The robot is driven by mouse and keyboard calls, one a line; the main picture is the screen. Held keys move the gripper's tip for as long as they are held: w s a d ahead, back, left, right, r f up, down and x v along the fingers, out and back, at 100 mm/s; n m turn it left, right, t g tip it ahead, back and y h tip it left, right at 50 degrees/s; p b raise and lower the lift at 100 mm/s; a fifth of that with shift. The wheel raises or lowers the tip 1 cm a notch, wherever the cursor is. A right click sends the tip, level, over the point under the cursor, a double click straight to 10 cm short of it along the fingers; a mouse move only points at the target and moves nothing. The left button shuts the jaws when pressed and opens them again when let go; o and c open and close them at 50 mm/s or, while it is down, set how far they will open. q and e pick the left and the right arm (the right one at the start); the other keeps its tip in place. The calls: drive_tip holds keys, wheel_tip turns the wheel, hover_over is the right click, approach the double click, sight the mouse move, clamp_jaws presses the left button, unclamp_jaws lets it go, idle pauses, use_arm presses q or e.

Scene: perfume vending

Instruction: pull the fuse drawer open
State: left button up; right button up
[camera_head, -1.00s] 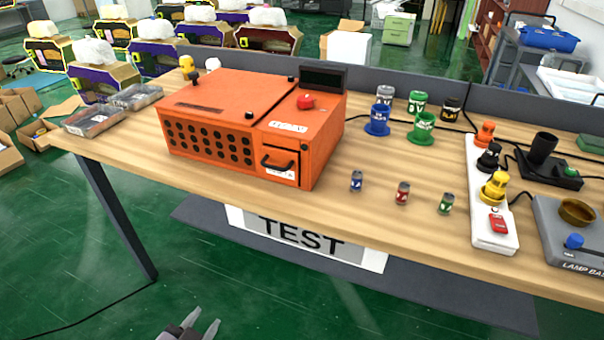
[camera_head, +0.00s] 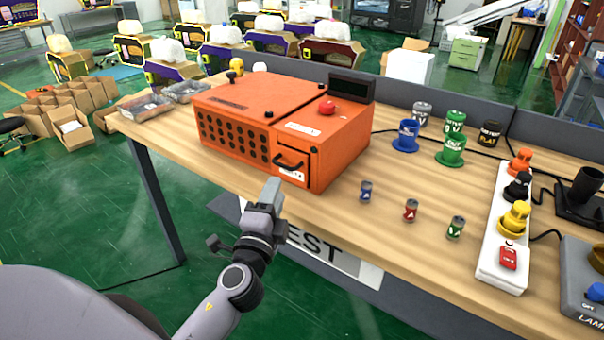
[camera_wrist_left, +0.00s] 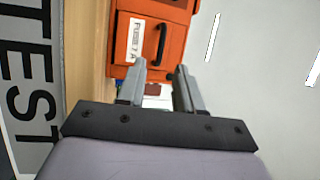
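The orange machine (camera_head: 235,102) stands on the wooden table. The fuse drawer (camera_head: 296,172) is at the lower right of its front and looks flush with the box. Its black handle (camera_head: 290,163) stands out from the drawer front. In the left wrist view the drawer handle (camera_wrist_left: 160,42) is vertical, beside a white label, just beyond the fingertips. My left gripper (camera_head: 270,190) is in front of and below the drawer, apart from the handle. In the left wrist view its two fingers (camera_wrist_left: 161,68) are spread with nothing held between them. My right gripper is not in view.
Three small fuse-like cylinders, blue (camera_head: 365,191), red (camera_head: 411,210) and green (camera_head: 456,228), stand right of the machine. A white power strip (camera_head: 489,249) with coloured plugs lies farther right. The wooden table's front edge (camera_head: 230,189) is near my left gripper.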

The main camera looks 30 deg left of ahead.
sight(282, 171)
use_arm(q)
drive_tip(key=shift+p+x, duration=0.75)
drive_tip(key=shift+x, duration=2.85)
drive_tip(key=shift+s+a, duration=0.1)
drive_tip(key=shift+c, duration=0.3)
clamp_jaws()
